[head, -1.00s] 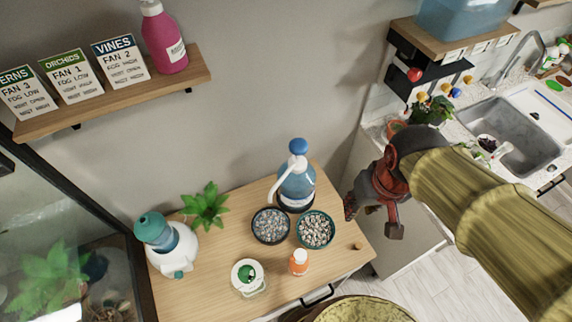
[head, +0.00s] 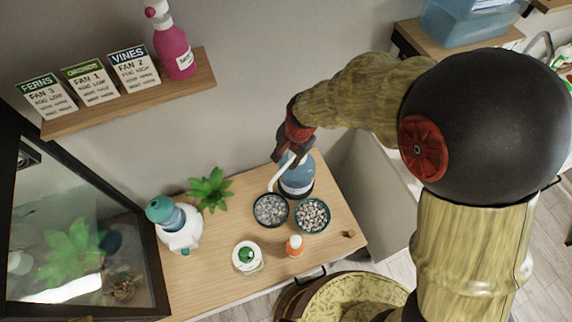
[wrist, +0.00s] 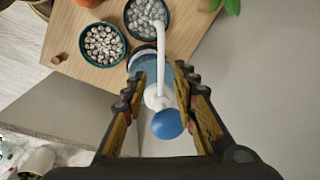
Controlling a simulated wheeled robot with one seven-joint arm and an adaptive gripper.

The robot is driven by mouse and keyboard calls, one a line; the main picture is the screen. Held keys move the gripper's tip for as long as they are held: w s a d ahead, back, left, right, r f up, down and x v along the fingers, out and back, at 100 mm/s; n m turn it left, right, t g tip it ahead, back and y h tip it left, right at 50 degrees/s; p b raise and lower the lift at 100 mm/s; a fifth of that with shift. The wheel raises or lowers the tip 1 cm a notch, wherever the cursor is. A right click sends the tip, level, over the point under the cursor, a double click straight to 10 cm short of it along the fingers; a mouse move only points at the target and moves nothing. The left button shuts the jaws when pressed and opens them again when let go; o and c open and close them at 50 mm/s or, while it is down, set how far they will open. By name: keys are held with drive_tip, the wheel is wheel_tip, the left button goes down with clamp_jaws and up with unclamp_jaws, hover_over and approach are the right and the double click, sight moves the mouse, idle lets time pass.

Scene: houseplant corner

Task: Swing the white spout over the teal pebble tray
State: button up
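The blue pump bottle (head: 297,185) stands at the back of the wooden cabinet top. Its white spout (head: 279,172) slopes down to the left. In the wrist view the spout (wrist: 161,45) ends over the dark pebble tray (wrist: 147,36). The teal pebble tray (head: 328,222) sits just right of the dark tray in the head view; it also shows in the wrist view (wrist: 122,58). My gripper (wrist: 162,88) is open, its fingers on either side of the pump head with its blue cap (wrist: 167,124). In the head view my gripper (head: 293,153) hides the pump top.
An orange-labelled small bottle (head: 294,246) and a green-lidded jar (head: 247,257) stand in front of the trays. A plant (head: 210,188) and a teal-topped white sprayer (head: 175,226) are to the left. A shelf (head: 130,95) hangs on the wall above.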

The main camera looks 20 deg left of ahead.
sight(282, 170)
drive_tip(key=shift+m, duration=0.3)
drive_tip(key=f, duration=0.2)
drive_tip(key=a+f, duration=0.1)
drive_tip(key=f, duration=0.4)
drive_tip(key=shift+w+a+f, duration=0.25)
drive_tip(key=shift+a+f, duration=0.05)
drive_tip(key=shift+f, duration=0.05)
drive_tip(key=shift+c, duration=0.7)
clamp_jaws()
